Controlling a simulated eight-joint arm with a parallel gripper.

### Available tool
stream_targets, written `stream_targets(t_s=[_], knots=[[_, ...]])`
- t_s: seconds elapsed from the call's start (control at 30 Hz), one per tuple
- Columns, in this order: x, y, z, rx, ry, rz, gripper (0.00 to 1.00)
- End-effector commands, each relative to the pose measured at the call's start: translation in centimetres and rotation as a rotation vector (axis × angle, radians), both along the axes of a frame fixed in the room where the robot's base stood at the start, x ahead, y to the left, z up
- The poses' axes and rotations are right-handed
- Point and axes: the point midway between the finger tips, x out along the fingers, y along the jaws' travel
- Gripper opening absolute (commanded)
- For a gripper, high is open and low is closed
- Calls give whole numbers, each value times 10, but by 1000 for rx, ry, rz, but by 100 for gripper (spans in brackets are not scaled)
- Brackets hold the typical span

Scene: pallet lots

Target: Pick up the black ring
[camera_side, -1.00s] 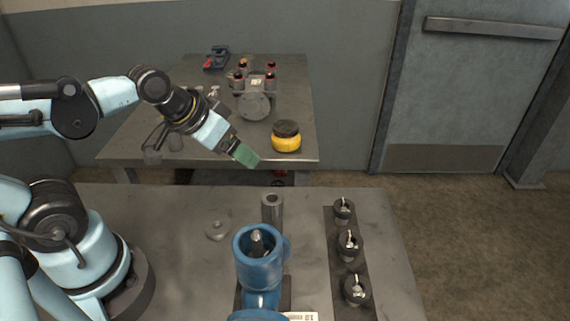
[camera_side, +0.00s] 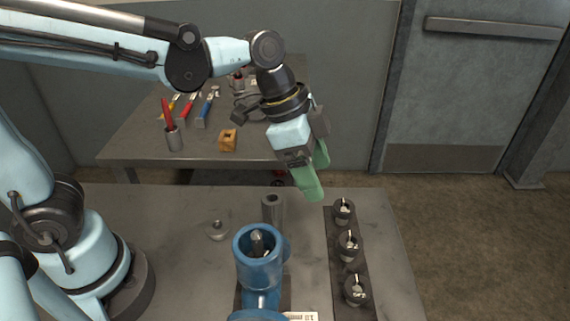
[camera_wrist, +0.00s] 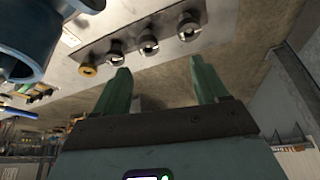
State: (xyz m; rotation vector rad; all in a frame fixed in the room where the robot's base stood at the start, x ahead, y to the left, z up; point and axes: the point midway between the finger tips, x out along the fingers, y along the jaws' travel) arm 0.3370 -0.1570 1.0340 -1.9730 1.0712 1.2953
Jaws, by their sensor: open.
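Three black rings, each with a pale metal piece inside, stand in a row on a dark strip (camera_side: 330,240) in the side view: a far one (camera_side: 343,211), a middle one (camera_side: 348,246) and a near one (camera_side: 357,291). The wrist view also shows dark rings (camera_wrist: 188,27) and a brass-coloured ring (camera_wrist: 87,70) at the row's end. My gripper (camera_side: 318,182) is above the table near the strip's far end, apart from the rings. Its green fingers (camera_wrist: 158,68) are spread in the wrist view with nothing between them. I cannot tell which ring is meant.
A blue hollow pipe body (camera_side: 258,262) stands left of the strip, with a grey tube (camera_side: 272,208) behind it. A small flanged part (camera_side: 217,231) lies further left. A back bench (camera_side: 140,140) holds tools and an orange block (camera_side: 228,140). The table's right edge is clear.

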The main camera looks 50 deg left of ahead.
Motion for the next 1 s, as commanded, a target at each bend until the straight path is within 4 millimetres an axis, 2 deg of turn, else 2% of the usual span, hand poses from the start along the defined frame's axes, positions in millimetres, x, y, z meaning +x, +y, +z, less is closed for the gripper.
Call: stream_targets(t_s=[0.03, 0.1, 0.2, 0.37, 0.7, 1.0], knots=[[1, -11, -1, 1, 7, -61, 73], [2, -21, -3, 0, 13, -121, 73], [2, -28, -5, 0, 17, -168, 73], [4, -35, -18, 0, 18, -180, 73], [11, -51, -60, 0, 18, -176, 73], [13, -58, -76, 1, 17, -175, 73]])
